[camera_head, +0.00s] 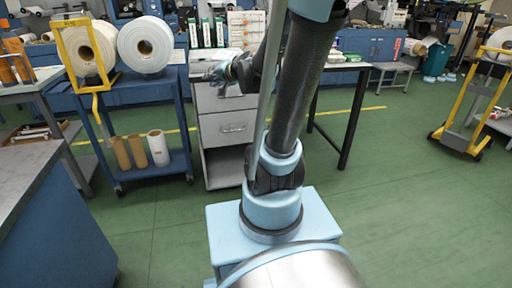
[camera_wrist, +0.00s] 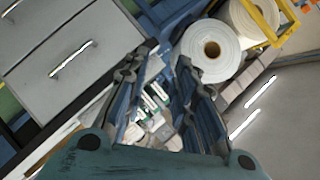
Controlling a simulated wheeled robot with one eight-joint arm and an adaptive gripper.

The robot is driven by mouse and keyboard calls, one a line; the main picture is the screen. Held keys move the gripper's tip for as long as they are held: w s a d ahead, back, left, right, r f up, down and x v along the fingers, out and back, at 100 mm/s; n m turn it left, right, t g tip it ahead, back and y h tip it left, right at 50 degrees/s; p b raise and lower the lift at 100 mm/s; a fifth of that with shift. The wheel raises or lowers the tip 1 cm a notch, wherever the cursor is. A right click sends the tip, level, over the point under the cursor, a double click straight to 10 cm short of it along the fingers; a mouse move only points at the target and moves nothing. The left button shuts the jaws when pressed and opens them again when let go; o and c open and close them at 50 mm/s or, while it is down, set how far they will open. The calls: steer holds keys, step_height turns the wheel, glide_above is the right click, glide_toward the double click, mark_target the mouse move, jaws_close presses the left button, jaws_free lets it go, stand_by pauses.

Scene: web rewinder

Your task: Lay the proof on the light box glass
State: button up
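My gripper (camera_head: 218,74) reaches over the grey drawer desk in the head view, seen small and partly behind my arm. In the wrist view its two dark fingers (camera_wrist: 155,75) stand well apart, with nothing visible held between them. I cannot make out the proof for certain in either view. I cannot pick out the light box or its glass for certain either; my arm hides part of the desk top.
The grey drawer desk (camera_head: 222,130) stands mid-picture. Left of it is a blue cart (camera_head: 150,92) with white rolls (camera_head: 145,45) and small tubes below. A blue-sided bench (camera_head: 45,215) is at near left. A yellow hand truck (camera_head: 475,110) stands right.

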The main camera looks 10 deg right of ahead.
steer(key=s+d+f+n+g+h, duration=0.1)
steer(key=s+f+n+g, duration=0.1)
steer(key=s+f, duration=0.3)
steer(key=s+d+f+n+g+h, duration=0.1)
steer(key=s+f, duration=0.4)
steer(key=s, duration=0.6)
steer(key=n+g, duration=0.1)
steer(key=g, duration=0.1)
steer(key=shift+d+n+g, duration=0.15)
steer(key=shift+n+g, duration=0.25)
steer(key=s+d+f+g+h, duration=0.1)
steer(key=s+d+f, duration=0.1)
steer(key=s, duration=0.2)
steer(key=s+d+f+n+g+h, duration=0.1)
steer(key=s+d+f, duration=0.1)
steer(key=s, duration=0.3)
steer(key=s+d+f+g+h, duration=0.2)
steer(key=s+d, duration=0.2)
steer(key=shift+s, duration=0.3)
steer(key=c, duration=0.3)
steer(key=shift+s+d, duration=0.2)
steer(key=shift+d, duration=0.05)
jaws_close()
